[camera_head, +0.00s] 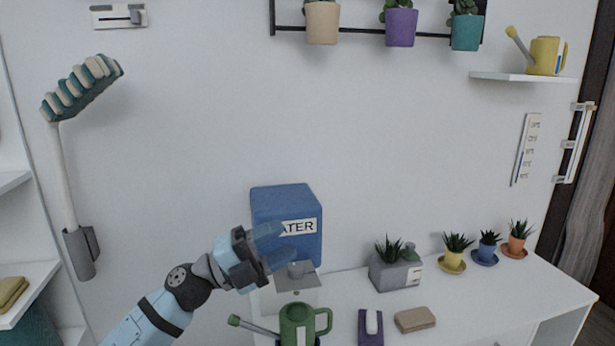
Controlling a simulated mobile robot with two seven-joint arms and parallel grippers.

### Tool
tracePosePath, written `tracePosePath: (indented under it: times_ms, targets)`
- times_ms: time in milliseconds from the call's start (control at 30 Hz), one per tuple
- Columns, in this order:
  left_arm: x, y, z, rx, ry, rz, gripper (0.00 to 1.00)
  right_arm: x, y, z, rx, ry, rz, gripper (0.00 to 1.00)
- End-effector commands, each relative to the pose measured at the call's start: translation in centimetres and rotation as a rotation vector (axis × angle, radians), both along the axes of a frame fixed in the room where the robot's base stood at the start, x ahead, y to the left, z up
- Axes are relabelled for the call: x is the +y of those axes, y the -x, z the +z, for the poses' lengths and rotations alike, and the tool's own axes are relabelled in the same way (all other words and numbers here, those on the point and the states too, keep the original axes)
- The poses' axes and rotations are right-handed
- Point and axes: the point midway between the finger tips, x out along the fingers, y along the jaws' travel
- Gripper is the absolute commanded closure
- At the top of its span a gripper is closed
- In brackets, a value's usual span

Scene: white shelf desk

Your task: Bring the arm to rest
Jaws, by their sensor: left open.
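My left arm comes in from the lower left. My left gripper (277,247) is open and empty, with its blue fingers pointing right. It is in front of the blue water box (287,203) and covers part of its label. A grey dispenser part below the box shows just under the fingers. A green watering can (298,324) stands below the gripper on the white desk (450,312), apart from it. My right gripper is not in view.
A grey planter (396,269), small potted succulents (484,250), a sponge (415,319) and a purple holder (370,326) stand on the desk. A brush (65,180) hangs on the left wall. Hanging pots (400,24) and a yellow watering can (544,56) are higher up.

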Motion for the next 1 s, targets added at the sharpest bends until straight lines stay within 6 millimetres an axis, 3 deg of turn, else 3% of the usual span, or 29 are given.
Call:
tracePosePath:
  times_ms: [33, 267, 433, 600, 700, 800, 1000]
  targets:
    - [0.6, 0.4, -2.2, 0.095, 0.083, 0.03, 0.55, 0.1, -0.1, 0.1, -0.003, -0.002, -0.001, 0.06]
    - [4.7, 1.7, -11.9, 0.525, 0.391, 0.24, 0.55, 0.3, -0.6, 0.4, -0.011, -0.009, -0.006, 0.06]
    - [8.1, 4.7, -21.4, 0.88, 0.544, 0.431, 0.55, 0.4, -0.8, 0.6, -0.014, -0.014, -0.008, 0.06]
    - [10.9, 10.4, -31.0, 1.241, 0.632, 0.619, 0.55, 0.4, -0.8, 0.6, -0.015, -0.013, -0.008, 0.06]
    - [12.0, 14.2, -35.3, 1.418, 0.654, 0.703, 0.55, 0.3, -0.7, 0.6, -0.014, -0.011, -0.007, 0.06]
    - [12.7, 17.8, -38.7, 1.564, 0.665, 0.769, 0.55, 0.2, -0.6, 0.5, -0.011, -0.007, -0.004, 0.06]
    - [13.6, 24.8, -43.5, 1.814, 0.666, 0.867, 0.55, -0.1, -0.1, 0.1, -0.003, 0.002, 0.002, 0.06]
